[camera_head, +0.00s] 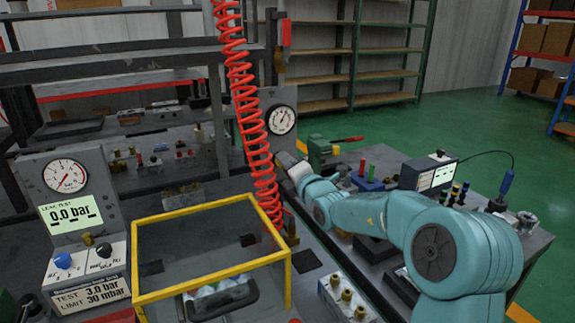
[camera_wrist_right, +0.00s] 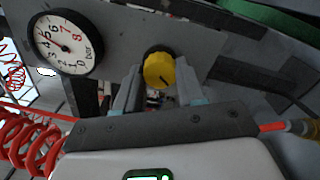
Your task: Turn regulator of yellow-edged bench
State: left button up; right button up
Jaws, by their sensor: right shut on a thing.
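The yellow-edged bench carries a clear box with yellow edges (camera_head: 212,212) at the lower middle of the head view. A grey panel with a round gauge (camera_head: 282,119) stands behind it. In the wrist view, the regulator is a yellow and black knob (camera_wrist_right: 160,70) on a grey panel beside a gauge (camera_wrist_right: 66,43). My right gripper (camera_wrist_right: 157,90) has its two fingers on either side of the knob and is shut on it. In the head view my right gripper (camera_head: 290,166) reaches the panel below the gauge, and the knob is hidden there. My left gripper is not in view.
A red coiled hose (camera_head: 245,110) hangs close to my right gripper. A leak test panel (camera_head: 75,225) reading 0.0 bar stands at the left. Another bench with a small display (camera_head: 432,174) lies at the right, under my right arm. Shelves (camera_head: 345,65) stand behind.

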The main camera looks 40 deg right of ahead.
jog(key=shift+m, duration=0.6)
jog(key=o, duration=1)
jog(key=shift+o, duration=0.2)
jog(key=b+v, duration=0.1)
jog(key=v, duration=1.5)
jog(key=shift+s, duration=0.15)
jog(key=shift+s, duration=0.15)
